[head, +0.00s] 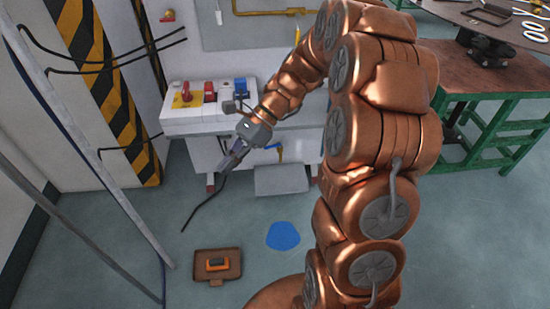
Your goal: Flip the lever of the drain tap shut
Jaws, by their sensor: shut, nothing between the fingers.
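My gripper (227,166) is shut and empty, pointing down and left in front of the white cabinet's (185,122) lower front. A small yellow part (280,153) shows on the cabinet front to the right of my gripper, beneath my arm. It may be the drain tap's lever, but it is too small to tell, and its position cannot be read. My gripper is apart from it in the picture. A blue puddle-like patch (283,236) lies on the floor below.
A brown tray-like object (230,273) with an orange handle sits on the floor. A thin dark cable (203,203) hangs near my gripper. Colored switches (209,91) top the cabinet. A green-legged bench (478,108) stands right, and grey poles (75,135) left. Floor between is mostly clear.

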